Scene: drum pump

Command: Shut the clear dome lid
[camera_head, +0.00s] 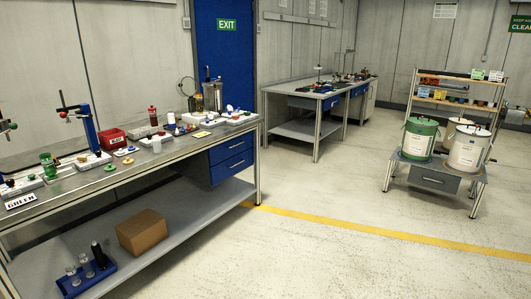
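I cannot make out a clear dome lid in the head view; the items on the benches are too small to tell. The long workbench (205,160) at left carries many small devices, among them a blue upright stand (85,130), a red bin (112,138), a red bottle (153,116) and a grey cylindrical vessel (213,96) at its far end. Neither of my grippers is in view.
A cardboard box (143,232) and a blue tray (72,287) stand on the lower shelf. A second bench (292,86) is at the back. A green drum (419,138) and a white drum (467,150) stand on a cart (432,176) at right. The middle floor (330,195) is clear.

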